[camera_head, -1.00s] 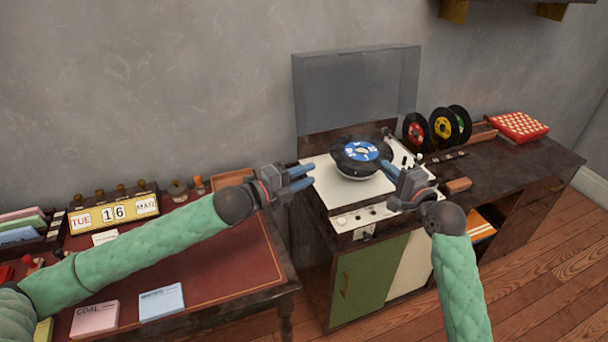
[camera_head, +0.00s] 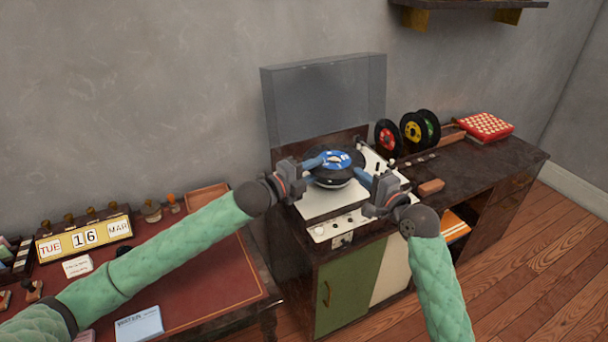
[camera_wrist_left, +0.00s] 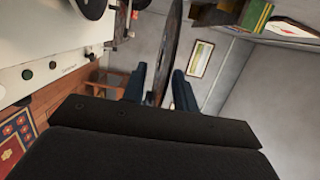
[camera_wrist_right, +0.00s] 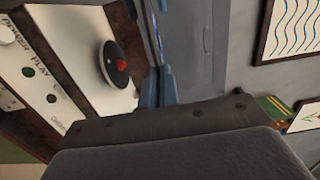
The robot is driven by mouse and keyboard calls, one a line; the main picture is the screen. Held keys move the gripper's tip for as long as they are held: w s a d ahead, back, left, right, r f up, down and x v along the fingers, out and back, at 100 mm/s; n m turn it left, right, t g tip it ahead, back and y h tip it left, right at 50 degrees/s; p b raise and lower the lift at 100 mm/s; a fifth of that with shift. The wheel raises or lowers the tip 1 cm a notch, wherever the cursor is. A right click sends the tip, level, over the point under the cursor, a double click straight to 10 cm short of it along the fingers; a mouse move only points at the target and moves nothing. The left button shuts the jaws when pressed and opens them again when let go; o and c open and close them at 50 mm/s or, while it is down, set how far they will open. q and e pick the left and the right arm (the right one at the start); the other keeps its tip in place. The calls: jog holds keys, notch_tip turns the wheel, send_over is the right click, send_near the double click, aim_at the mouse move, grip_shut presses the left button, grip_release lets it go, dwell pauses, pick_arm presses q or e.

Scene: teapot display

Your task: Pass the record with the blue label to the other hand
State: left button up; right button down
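The record with the blue label (camera_head: 336,159) is held nearly flat above the turntable in the head view. My right gripper (camera_head: 363,177) is shut on its right edge; the right wrist view shows its fingers (camera_wrist_right: 159,86) close together on the thin disc. My left gripper (camera_head: 317,162) is at the record's left edge. In the left wrist view its fingers (camera_wrist_left: 160,86) are spread, with the record's edge (camera_wrist_left: 169,45) between them and a gap showing.
The white record player (camera_head: 330,205) stands below with its clear lid (camera_head: 325,100) raised. A dark disc with a red centre (camera_wrist_right: 116,64) lies on it. Records with red (camera_head: 388,138) and yellow (camera_head: 414,132) labels stand upright to the right. A desk calendar (camera_head: 85,238) is on the left.

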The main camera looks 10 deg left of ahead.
pick_arm(q)
jog(key=shift+w+d, duration=0.2)
jog(key=shift+c, duration=0.2)
grip_shut()
pick_arm(e)
jog(key=c, duration=1.6)
grip_release()
jog(key=shift+s+d, duration=0.1)
